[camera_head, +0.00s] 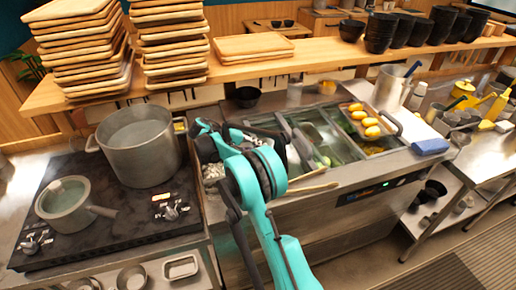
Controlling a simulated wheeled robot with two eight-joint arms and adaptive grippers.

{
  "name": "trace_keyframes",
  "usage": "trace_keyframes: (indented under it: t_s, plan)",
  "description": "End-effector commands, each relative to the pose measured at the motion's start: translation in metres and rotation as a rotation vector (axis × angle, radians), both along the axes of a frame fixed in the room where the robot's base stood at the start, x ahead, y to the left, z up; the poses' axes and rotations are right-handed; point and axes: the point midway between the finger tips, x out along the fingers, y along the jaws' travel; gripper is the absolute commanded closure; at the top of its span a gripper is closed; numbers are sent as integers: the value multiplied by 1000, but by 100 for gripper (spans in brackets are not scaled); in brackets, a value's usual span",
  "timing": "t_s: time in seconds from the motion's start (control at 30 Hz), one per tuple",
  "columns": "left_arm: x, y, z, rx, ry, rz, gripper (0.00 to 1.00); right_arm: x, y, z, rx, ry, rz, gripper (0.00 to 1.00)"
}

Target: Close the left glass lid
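The topping counter (345,171) stands at the centre, with sunken glass-topped bays. One glass panel (318,131) shows green contents, with a metal bar along its left side. My arm covers the counter's left part, so how the left glass lid lies there is hidden. A teal arm of mine, which I take for the right one, rises from the bottom edge, right of centre. Its dark end (206,149) is over the counter's left end. Its fingers cannot be made out, nor whether they touch anything. My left gripper is not in view.
Yellow fruits (366,121) lie in a tray at the counter's right. A wooden shelf (290,66) with stacked trays and black bowls runs behind. A blue cloth (430,147) lies at the right corner.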

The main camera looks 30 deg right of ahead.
Motion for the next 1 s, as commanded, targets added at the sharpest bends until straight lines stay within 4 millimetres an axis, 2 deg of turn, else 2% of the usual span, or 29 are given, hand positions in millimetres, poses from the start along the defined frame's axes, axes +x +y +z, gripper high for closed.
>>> trace_keyframes:
  t_s: [0.1, 0.13, 0.2, 0.5, 0.63, 1.0]
  plan:
    - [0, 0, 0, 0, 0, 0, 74, 0, -1, 0, 0, 0, 0, 100]
    - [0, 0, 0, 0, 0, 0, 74, 0, -1, 0, 0, 0, 0, 77]
    - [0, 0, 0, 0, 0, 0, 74, 0, -1, 0, 0, 0, 0, 59]
    - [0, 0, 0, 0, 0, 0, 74, 0, -1, 0, -1, 0, 0, 59]
    - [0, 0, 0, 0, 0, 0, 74, 2, 7, 5, -1, -1, 2, 59]
    - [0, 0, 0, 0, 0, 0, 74, 17, 69, 47, 0, 1, 3, 59]
